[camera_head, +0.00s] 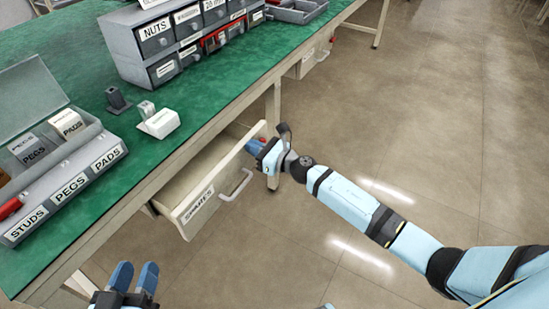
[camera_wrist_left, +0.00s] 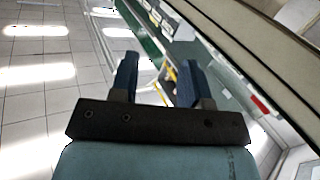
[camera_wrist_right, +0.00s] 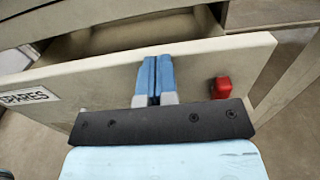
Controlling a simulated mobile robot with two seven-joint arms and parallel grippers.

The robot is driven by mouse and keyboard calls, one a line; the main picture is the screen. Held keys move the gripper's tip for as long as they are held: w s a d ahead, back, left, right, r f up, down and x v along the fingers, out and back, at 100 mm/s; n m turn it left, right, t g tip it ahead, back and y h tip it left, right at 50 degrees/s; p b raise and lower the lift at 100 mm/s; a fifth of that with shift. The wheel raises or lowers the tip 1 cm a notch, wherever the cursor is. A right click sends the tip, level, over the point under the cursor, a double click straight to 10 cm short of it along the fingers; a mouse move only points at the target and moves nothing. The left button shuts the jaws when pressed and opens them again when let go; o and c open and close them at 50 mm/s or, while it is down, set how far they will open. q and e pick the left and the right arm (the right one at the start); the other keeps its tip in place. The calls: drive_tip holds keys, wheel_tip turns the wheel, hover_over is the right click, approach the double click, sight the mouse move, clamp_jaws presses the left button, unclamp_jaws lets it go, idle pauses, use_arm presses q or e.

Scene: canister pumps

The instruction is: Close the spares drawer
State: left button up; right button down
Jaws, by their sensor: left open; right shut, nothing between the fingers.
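The spares drawer (camera_head: 192,208) stands pulled out below the green workbench, its front labelled SPARES and fitted with a pale bar handle (camera_head: 238,187). Its front panel also fills much of the right wrist view (camera_wrist_right: 205,62). My right gripper (camera_head: 256,147) is shut and empty at the right end of the drawer front; it also shows in the right wrist view (camera_wrist_right: 153,78), fingertips over the front's face near its top edge. I cannot tell if they touch it. My left gripper (camera_head: 133,278) is open and empty, low in front of the bench, apart from the drawer.
A small red block (camera_wrist_right: 221,88) is at the drawer front's right end. The green workbench (camera_head: 150,175) holds a labelled parts box (camera_head: 65,190), a grey drawer cabinet (camera_head: 130,60) and small loose parts. A bench leg (camera_head: 273,105) stands behind the drawer. Floor in front is clear.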

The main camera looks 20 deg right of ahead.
sight(241, 142)
drive_tip(key=b+x, duration=0.1)
drive_tip(key=x, duration=0.5)
drive_tip(key=shift+w+a, duration=0.25)
drive_tip(key=shift+w, duration=0.1)
use_arm(q)
drive_tip(key=r, duration=0.1)
drive_tip(key=d+r+t+h, duration=0.1)
drive_tip(key=r, duration=0.1)
drive_tip(key=shift+w+d+r+t, duration=0.1)
drive_tip(key=shift+d+r+t, duration=0.1)
drive_tip(key=shift+r+t, duration=0.1)
drive_tip(key=shift+f, duration=0.1)
